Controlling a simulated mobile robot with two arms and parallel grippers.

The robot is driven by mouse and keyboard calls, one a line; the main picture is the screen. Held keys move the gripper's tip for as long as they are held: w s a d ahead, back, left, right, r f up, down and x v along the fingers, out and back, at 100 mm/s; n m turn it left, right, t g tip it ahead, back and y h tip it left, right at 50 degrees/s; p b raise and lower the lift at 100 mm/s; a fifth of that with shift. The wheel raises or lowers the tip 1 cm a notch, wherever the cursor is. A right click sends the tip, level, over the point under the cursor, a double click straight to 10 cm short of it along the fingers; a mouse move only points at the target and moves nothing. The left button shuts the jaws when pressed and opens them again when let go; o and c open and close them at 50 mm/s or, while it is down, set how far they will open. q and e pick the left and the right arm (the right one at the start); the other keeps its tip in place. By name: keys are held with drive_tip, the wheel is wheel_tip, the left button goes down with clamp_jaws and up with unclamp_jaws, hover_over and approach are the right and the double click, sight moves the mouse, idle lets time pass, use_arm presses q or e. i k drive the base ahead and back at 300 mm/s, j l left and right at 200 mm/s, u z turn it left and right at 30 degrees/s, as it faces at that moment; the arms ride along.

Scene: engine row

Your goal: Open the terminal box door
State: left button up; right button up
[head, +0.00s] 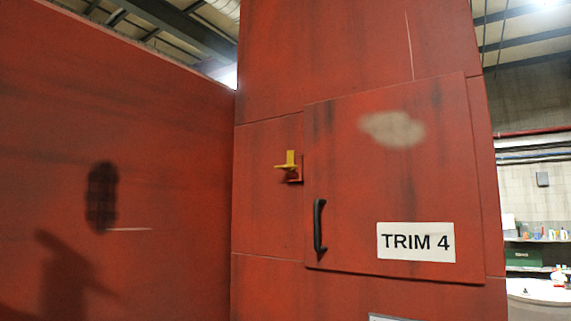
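The terminal box door (350,180) is a red panel on a tall red cabinet. It looks closed, lying flush with the cabinet front. A black vertical handle (319,226) sits near its lower left edge. A white label reading "TRIM 4" (416,242) is at its lower right, and a pale worn patch (392,129) is near the top. A small yellow latch (289,164) is mounted just left of the door's left edge, above the handle. Neither of my grippers is in the head view.
A large red wall (150,130) fills the left side and meets the cabinet at a corner, with dark shadows on it. At the far right, shelves (537,240) with bottles and a round white surface (540,292) stand in the background. Another pale plate (390,318) shows at the bottom edge.

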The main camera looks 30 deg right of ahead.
sight(391, 187)
drive_tip(key=z, duration=1.55)
